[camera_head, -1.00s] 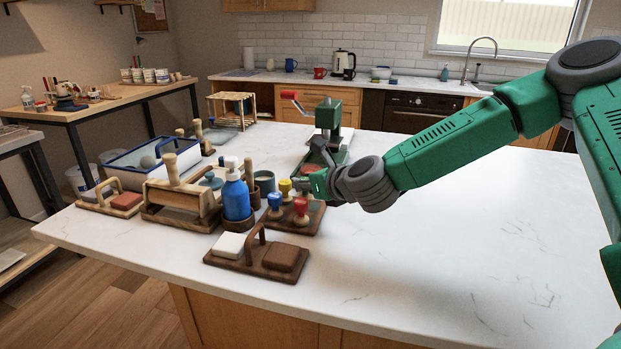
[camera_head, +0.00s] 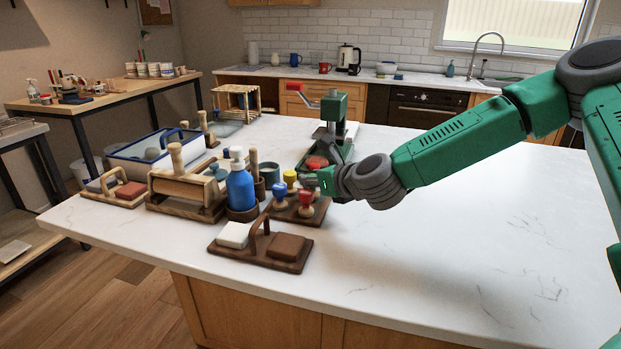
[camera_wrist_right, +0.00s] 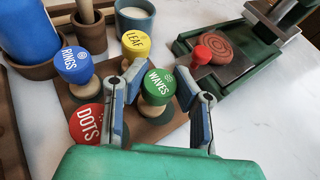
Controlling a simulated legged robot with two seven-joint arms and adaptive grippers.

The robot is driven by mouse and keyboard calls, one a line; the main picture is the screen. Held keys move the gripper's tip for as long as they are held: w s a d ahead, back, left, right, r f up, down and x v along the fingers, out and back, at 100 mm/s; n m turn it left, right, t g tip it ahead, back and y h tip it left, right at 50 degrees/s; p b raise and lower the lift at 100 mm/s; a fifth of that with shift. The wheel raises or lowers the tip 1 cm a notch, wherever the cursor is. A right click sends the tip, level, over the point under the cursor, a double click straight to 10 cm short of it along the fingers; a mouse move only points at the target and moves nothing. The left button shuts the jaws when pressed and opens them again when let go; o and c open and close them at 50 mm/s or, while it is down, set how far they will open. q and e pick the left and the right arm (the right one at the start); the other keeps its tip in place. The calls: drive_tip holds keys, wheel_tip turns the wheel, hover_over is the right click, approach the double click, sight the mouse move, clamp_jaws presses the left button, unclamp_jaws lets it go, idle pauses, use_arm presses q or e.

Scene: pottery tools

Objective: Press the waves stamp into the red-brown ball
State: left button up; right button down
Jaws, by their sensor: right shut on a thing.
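The green waves stamp (camera_wrist_right: 159,86), with a wooden handle, is between the fingers of my right gripper (camera_wrist_right: 158,82) in the right wrist view. The gripper is shut on it, low over the wooden stamp board (camera_wrist_right: 160,128). I cannot tell whether its base touches the board. In the head view my right gripper (camera_head: 316,181) largely hides this stamp. A round, flattened red-brown clay piece (camera_wrist_right: 216,45) with ring marks lies on the green press (camera_wrist_right: 250,72), beyond the gripper. It also shows in the head view (camera_head: 316,162). My left gripper is not in view.
Dots (camera_wrist_right: 86,124), rings (camera_wrist_right: 73,62) and leaf (camera_wrist_right: 136,44) stamps crowd the gripper's left. A blue bottle (camera_head: 240,190) stands beside the board. A board with white and brown blocks (camera_head: 255,262) lies in front. The counter's right side (camera_head: 480,250) is clear.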

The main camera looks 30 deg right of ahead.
drive_tip(key=shift+d+f, duration=0.2)
drive_tip(key=shift+d, duration=0.2)
drive_tip(key=c, duration=1.3)
unclamp_jaws()
drive_tip(key=shift+d+f, duration=0.1)
drive_tip(key=shift+d, duration=0.25)
drive_tip(key=shift+o, duration=0.4)
drive_tip(key=shift+d+f, duration=0.1)
drive_tip(key=shift+d, duration=0.25)
drive_tip(key=shift+s+a+r, duration=0.25)
drive_tip(key=shift+a+r, duration=0.05)
drive_tip(key=shift+a, duration=0.3)
drive_tip(key=v, duration=0.4)
drive_tip(key=shift+s+a+r, duration=0.1)
drive_tip(key=shift+s+r, duration=0.1)
drive_tip(key=shift+s, duration=0.05)
drive_tip(key=s+d, duration=0.1)
drive_tip(key=s, duration=0.2)
drive_tip(key=s+d+r, duration=0.1)
drive_tip(key=s, duration=0.1)
drive_tip(key=shift+d+r, duration=0.1)
drive_tip(key=shift+d, duration=0.2)
drive_tip(key=shift+s+r, duration=0.1)
drive_tip(key=shift+s, duration=0.25)
drive_tip(key=shift+s+a+r, duration=0.15)
drive_tip(key=shift+a, duration=0.3)
drive_tip(key=shift+s+a+r, duration=0.1)
drive_tip(key=shift+s+a, duration=0.1)
drive_tip(key=shift+a, duration=0.2)
